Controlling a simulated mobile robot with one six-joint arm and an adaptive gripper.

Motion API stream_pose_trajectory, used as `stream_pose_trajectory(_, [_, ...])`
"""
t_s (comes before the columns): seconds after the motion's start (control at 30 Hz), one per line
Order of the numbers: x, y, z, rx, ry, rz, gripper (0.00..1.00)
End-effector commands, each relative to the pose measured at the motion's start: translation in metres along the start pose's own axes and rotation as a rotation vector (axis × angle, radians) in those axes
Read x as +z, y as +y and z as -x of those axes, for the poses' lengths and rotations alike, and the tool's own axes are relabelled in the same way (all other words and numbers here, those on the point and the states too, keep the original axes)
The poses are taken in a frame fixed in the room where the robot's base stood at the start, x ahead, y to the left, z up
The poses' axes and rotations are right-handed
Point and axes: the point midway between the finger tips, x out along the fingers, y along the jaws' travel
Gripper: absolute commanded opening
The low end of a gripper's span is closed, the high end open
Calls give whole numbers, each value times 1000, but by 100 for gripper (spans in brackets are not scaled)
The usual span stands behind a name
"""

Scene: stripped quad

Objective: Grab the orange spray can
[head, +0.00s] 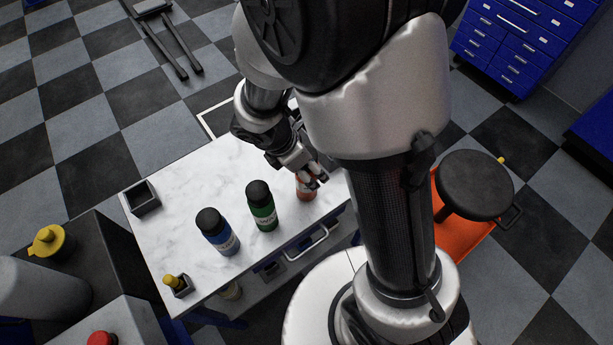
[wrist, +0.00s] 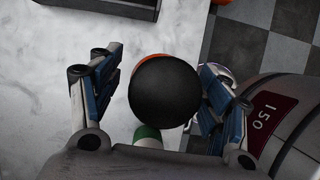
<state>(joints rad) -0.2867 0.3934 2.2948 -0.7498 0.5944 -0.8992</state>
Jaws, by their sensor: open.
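The orange spray can (head: 305,188) stands upright near the right end of the white marble-topped table (head: 180,175). In the head view my gripper (head: 312,178) is over it and hides its upper part. In the wrist view the can's round black cap (wrist: 164,92) lies between my two open fingers (wrist: 158,88), with a sliver of its orange body at the top edge. The left finger stands clear of the cap; the right finger is closer to it. I cannot tell whether that one touches.
A green can (head: 262,207) and a blue can (head: 217,232) stand to the left on the same table. A small black open box (head: 142,198) and a yellow-topped item (head: 177,284) sit near its left end. A black round stool (head: 474,186) stands to the right.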

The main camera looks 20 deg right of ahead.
Motion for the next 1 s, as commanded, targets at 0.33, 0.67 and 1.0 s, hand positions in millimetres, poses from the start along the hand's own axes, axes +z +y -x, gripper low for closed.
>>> stream_pose_trajectory(0.33, [0,0,0,1,0,0,61])
stream_pose_trajectory(0.67, [0,0,0,0,0,0,39])
stream_pose_trajectory(1.0, [0,0,0,0,0,0,16])
